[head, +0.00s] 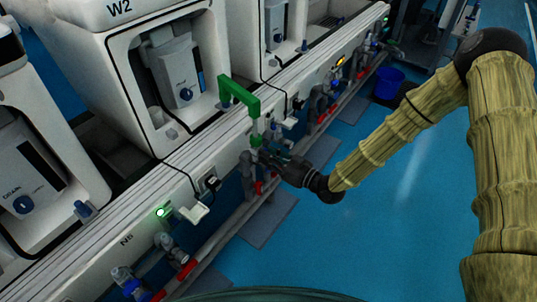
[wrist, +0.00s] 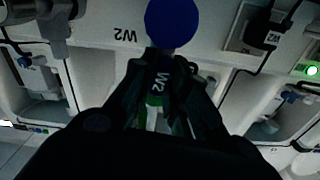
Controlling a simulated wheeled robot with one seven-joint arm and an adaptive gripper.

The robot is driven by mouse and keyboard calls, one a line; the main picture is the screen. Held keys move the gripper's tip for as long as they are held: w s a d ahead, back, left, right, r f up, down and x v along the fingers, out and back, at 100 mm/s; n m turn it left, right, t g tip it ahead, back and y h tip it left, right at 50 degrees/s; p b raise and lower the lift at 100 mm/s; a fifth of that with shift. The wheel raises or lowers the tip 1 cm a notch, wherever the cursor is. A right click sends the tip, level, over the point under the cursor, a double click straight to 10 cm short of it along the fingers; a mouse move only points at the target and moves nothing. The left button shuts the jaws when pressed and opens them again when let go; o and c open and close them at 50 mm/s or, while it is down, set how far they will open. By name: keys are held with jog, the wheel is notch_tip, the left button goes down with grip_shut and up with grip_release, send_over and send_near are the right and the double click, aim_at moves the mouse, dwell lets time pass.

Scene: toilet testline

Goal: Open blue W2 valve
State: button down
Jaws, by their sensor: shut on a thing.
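The W2 valve shows in the wrist view as a dark handle piece (wrist: 163,80) lettered W2, between my fingers. A round blue disc (wrist: 172,22) stands just beyond the fingertips; I cannot tell whether it belongs to the valve. My gripper (wrist: 170,65) is shut on the lettered piece, with green and white parts showing below it. In the head view my gripper (head: 270,160) reaches the pipework below the W2 machine, and its jaws hide most of what they hold. A green L-shaped handle (head: 240,97) stands up just above it.
The white W2 machine (head: 118,10) stands behind a long pale rail (head: 130,185). Pipes with red handles (head: 186,268) and other blue-topped valves (head: 122,275) line the rail's front. A blue bucket (head: 389,83) stands farther back. The blue floor (head: 330,250) in front is mostly clear.

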jog(key=shift+n, duration=0.7)
jog(key=shift+f, duration=0.1)
jog(key=c, duration=1.4)
grip_release()
jog(key=v, duration=1.2)
